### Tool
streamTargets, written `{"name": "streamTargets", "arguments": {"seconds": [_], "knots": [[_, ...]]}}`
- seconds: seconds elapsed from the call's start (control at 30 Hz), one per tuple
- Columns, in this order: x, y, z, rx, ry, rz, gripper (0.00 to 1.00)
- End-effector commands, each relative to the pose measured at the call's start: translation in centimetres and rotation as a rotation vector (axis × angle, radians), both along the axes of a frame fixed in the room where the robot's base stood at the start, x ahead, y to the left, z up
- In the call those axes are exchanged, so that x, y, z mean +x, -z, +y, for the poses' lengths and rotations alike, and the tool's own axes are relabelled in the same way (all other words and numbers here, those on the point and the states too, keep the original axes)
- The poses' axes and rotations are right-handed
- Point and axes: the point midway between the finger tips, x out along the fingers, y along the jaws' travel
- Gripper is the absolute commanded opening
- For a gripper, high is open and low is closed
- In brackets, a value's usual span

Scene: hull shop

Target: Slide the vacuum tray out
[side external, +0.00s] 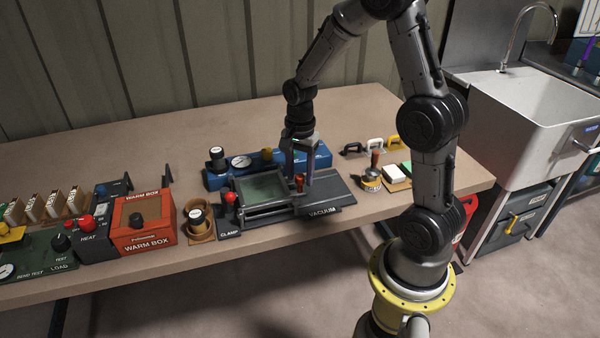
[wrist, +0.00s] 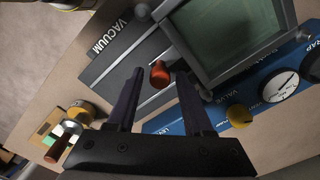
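The vacuum tray (side external: 262,188) has a grey frame around a green panel and sits on the dark base marked VACUUM (side external: 332,196). It also shows in the wrist view, with its green panel (wrist: 228,30) at the upper right. Its orange-red handle knob (side external: 299,183) stands at the tray's right end; in the wrist view the knob (wrist: 160,75) appears between the fingertips. My gripper (side external: 301,173) points down over the knob. Its two dark fingers (wrist: 159,84) are apart, one on each side of the knob in the picture. I cannot tell whether either touches it.
A blue valve unit (side external: 290,160) with a gauge and a yellow knob runs behind the tray. A red-knobbed clamp (side external: 230,200) stands at the tray's left. A wooden-handled tool (side external: 372,172) and pale blocks (side external: 396,173) lie to the right. The base right of the knob is bare.

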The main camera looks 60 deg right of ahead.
Motion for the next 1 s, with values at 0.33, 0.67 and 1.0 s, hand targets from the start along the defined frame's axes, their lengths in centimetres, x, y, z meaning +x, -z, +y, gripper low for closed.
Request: {"name": "streamTargets", "arguments": {"seconds": [0.33, 0.67, 1.0], "knots": [[0.02, -0.05, -0.01, 0.000, 0.000, -0.001, 0.00], [0.04, -0.07, -0.02, 0.000, 0.000, -0.001, 0.00], [0.05, -0.10, -0.02, -0.001, 0.000, -0.002, 0.00]]}}
